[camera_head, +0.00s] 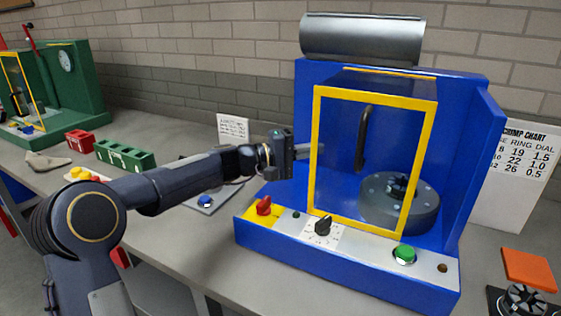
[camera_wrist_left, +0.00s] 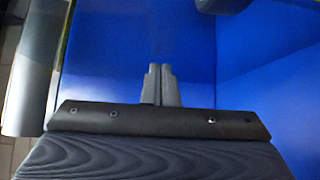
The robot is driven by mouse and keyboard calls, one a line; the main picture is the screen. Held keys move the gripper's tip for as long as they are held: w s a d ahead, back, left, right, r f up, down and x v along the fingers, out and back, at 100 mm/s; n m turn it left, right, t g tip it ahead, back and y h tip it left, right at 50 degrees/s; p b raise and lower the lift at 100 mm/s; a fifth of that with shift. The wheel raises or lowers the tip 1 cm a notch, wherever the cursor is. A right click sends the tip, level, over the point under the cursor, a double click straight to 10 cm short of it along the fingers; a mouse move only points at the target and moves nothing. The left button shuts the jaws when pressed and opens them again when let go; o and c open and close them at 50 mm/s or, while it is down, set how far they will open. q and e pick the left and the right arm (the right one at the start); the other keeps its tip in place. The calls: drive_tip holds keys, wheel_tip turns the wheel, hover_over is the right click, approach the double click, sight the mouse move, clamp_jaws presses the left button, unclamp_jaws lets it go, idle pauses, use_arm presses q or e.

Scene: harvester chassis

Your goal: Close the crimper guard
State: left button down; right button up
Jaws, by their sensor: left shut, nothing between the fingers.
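The blue crimper (camera_head: 270,215) stands on the bench in the head view. Its guard (camera_head: 313,150) is a clear panel in a yellow frame with a dark curved handle (camera_head: 364,138). The frame stands upright across the front of the crimper, with a round grey die head (camera_head: 398,203) behind it. I cannot tell whether the guard is fully closed. My left gripper (camera_head: 304,151) is shut and empty at the frame's left edge; contact is unclear. In the left wrist view its fingers (camera_wrist_left: 160,85) are together before blue crimper walls (camera_wrist_left: 265,105). My right gripper is out of view.
A red knob (camera_head: 264,205), black dial (camera_head: 323,226) and green button (camera_head: 405,254) line the crimper's front panel. A grey cylinder (camera_head: 362,38) sits on top. A crimp chart (camera_head: 515,175) stands at right. Green (camera_head: 124,155) and red blocks (camera_head: 80,141) lie left.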

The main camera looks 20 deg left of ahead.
use_arm(q)
drive_tip(key=s+d+b, duration=0.1)
drive_tip(key=d+b, duration=0.2)
drive_tip(key=d, duration=0.5)
drive_tip(key=shift+s+d, duration=0.15)
drive_tip(key=shift+s, duration=0.05)
